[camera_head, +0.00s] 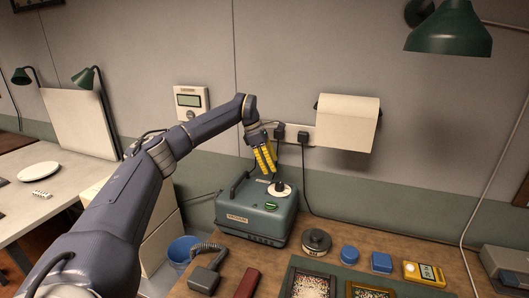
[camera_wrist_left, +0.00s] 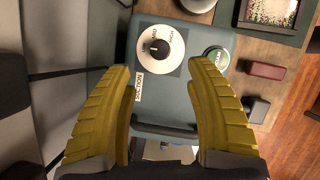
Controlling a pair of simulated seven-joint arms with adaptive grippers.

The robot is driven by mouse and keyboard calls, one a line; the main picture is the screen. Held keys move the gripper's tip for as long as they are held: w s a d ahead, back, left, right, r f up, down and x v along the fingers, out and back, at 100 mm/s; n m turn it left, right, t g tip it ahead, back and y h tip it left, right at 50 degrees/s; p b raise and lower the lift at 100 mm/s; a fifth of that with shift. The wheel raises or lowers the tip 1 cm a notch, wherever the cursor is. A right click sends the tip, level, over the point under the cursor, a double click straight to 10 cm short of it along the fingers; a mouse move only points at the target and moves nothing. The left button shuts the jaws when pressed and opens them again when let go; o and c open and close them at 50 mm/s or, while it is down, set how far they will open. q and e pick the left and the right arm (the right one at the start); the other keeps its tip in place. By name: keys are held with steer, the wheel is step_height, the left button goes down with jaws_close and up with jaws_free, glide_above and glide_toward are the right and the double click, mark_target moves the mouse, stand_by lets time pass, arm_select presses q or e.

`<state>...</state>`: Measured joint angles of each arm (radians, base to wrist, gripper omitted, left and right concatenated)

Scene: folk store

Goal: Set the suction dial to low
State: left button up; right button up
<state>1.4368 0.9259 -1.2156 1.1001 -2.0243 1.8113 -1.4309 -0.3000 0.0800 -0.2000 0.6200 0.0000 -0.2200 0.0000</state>
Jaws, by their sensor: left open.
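The suction machine (camera_head: 257,222) is a grey-green box on the workbench with a handle and a label on its front. Its dial (camera_head: 281,188) is a black knob on a white disc on top. In the left wrist view the dial (camera_wrist_left: 160,48) has small lettering around it; I cannot tell surely which mark it points to. A "SUCTION" label (camera_wrist_left: 139,87) is beside it. My left gripper (camera_head: 268,170) has yellow fingers, open and empty, above the machine near the dial. In the left wrist view the fingers are spread, with the dial beyond their tips. My right gripper is not in view.
A green button (camera_head: 271,206) is next to the dial. A hose nozzle (camera_head: 206,275), a round metal tin (camera_head: 316,241), blue containers (camera_head: 349,254) and picture frames (camera_head: 312,284) occupy the bench. A wall socket strip with plugs (camera_head: 303,137) is behind the machine.

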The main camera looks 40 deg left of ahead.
arm_select(q)
steer(key=shift+v, duration=2.7)
